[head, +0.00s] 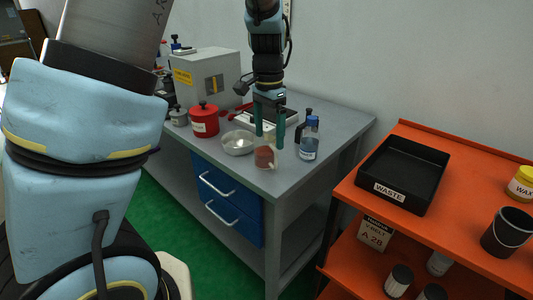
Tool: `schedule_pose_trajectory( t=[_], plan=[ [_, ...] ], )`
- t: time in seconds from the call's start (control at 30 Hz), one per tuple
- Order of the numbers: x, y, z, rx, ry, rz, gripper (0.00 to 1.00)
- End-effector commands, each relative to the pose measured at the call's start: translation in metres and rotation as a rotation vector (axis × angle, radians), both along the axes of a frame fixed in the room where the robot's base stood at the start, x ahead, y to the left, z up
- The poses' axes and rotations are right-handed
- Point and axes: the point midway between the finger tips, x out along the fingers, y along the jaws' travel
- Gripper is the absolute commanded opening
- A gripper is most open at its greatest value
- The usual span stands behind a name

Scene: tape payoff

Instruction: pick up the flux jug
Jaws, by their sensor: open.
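A small jug (265,158) with reddish-brown contents or body stands at the front edge of the grey bench, left of a clear bottle. I take it to be the flux jug; no label is readable on it. My gripper (269,138) points down over the jug with its two teal fingers apart. The fingertips are near the top of the jug. From this single view I cannot tell whether they touch it or are beside it. The fingers hide part of the bench behind the jug.
A blue-capped bottle (309,140) stands close right of the jug. A metal bowl (238,143) and a red canister (203,120) are to the left. A grey box (207,78) is behind. An orange shelf unit (460,225) with a black waste tray (430,191) stands right.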

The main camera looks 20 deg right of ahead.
Motion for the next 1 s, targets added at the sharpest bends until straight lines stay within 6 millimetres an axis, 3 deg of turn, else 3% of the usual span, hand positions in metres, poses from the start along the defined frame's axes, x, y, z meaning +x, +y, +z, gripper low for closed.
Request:
schedule_pose_trajectory(
  t=[0.1,0.37,0.63,0.93,1.0],
  plan=[
    [-0.001,0.000,-0.017,0.003,0.003,0.002,0.91],
    [-0.003,-0.001,-0.036,0.003,0.002,0.002,0.91],
    [-0.008,-0.005,-0.073,0.002,0.002,0.005,0.91],
    [-0.007,-0.005,-0.080,-0.001,0.000,0.004,0.91],
    [-0.008,-0.005,-0.080,-0.001,0.000,0.004,0.85]
  ],
)
